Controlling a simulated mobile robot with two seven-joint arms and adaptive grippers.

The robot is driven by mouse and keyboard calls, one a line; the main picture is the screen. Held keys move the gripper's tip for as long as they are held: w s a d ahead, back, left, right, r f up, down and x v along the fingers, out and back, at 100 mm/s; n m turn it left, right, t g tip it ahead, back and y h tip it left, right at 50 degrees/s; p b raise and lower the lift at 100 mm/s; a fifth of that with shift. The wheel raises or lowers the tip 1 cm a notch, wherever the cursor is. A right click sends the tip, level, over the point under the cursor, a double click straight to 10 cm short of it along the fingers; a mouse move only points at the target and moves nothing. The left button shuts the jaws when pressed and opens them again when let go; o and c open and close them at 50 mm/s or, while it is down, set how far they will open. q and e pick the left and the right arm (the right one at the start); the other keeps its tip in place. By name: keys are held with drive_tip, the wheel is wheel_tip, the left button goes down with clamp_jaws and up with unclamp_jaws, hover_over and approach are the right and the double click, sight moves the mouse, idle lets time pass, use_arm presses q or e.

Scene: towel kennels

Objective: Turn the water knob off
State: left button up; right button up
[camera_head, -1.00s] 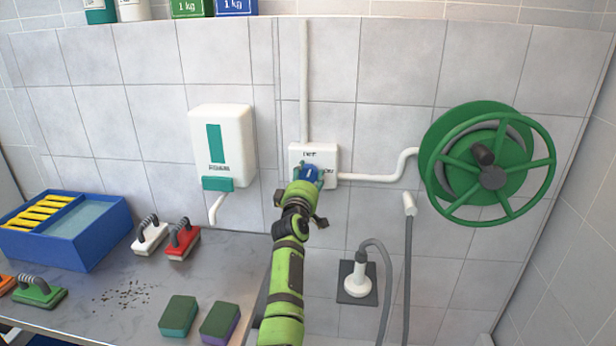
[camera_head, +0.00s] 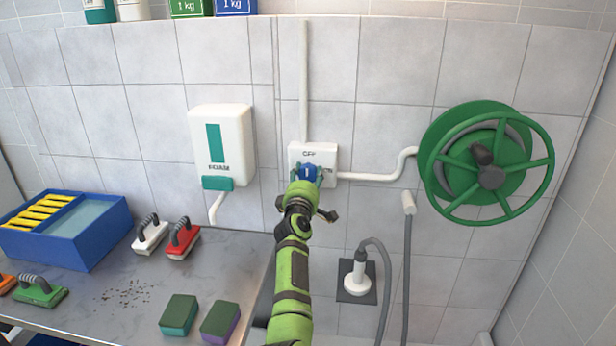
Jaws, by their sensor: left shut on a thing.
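The blue water knob (camera_head: 308,172) with a white mark sits on a white valve box (camera_head: 299,151) on the tiled wall. A label, partly readable as OFF, is above the knob, and another at its right is mostly hidden. The white mark on the knob stands about upright. My left gripper (camera_head: 306,177) is at the knob, its fingers on either side, shut on it. My green arm hides the lower part of the knob and box. My right gripper is not in view.
A green hose reel (camera_head: 440,160) is at the right, joined by a white pipe (camera_head: 370,177). A foam dispenser (camera_head: 233,146) hangs left of the valve box. Brushes, sponges and a blue tray (camera_head: 85,245) are on the grey counter (camera_head: 225,262).

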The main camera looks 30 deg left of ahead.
use_arm(q)
drive_tip(key=shift+s+a+r, duration=0.1)
drive_tip(key=shift+a+r, duration=0.15)
drive_tip(key=shift+r, duration=0.1)
drive_tip(key=o, duration=1.1)
drive_tip(key=shift+o, duration=0.2)
drive_tip(key=shift+f, duration=0.25)
drive_tip(key=shift+s+d+f, duration=0.1)
drive_tip(key=shift+s+d, duration=0.15)
drive_tip(key=shift+d, duration=0.05)
drive_tip(key=v, duration=0.6)
drive_tip(key=shift+s, duration=0.45)
